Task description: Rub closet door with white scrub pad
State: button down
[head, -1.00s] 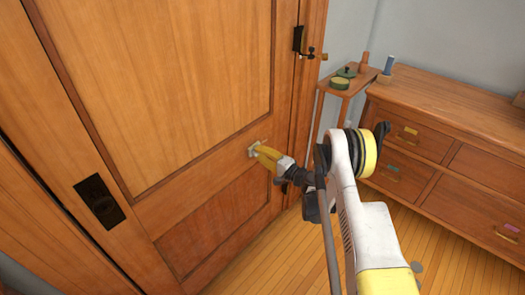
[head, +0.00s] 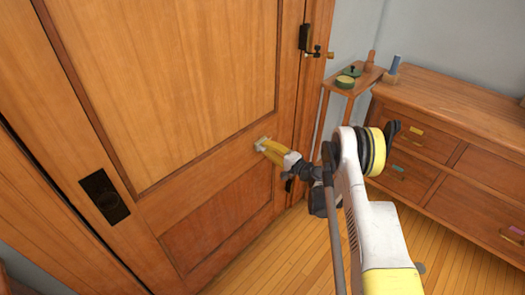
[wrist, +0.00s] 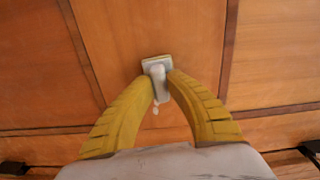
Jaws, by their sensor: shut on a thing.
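The wooden closet door (head: 200,130) fills the left half of the head view, with a large upper panel and a smaller lower panel. My gripper (head: 264,145) is at the rail between the two panels, near the door's right side. Its yellow fingers are shut on the white scrub pad (wrist: 158,75), a pale block with a raised grip. In the wrist view my gripper (wrist: 160,84) holds the pad at or very near the door surface (wrist: 200,40). I cannot tell for certain whether the pad touches the wood. In the head view the fingers partly hide the pad.
A wooden dresser (head: 455,120) stands on the right with a blue item (head: 393,65) on top. A narrow stand (head: 362,82) beside the door frame holds a green-topped tin (head: 345,81) and other small items. A dark recessed plate (head: 104,196) is on the door's left. Wood floor is clear.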

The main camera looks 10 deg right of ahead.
aim_at(253, 148)
jog(key=shift+w+d, duration=1.25)
jog(key=shift+d, duration=0.45)
jog(key=shift+s+a, duration=0.8)
jog(key=shift+a, duration=0.3)
jog(key=shift+s+a, duration=0.8)
jog(key=shift+a, duration=0.35)
jog(key=shift+s+a, duration=0.8)
jog(key=shift+a, duration=0.3)
jog(key=shift+d, duration=0.1)
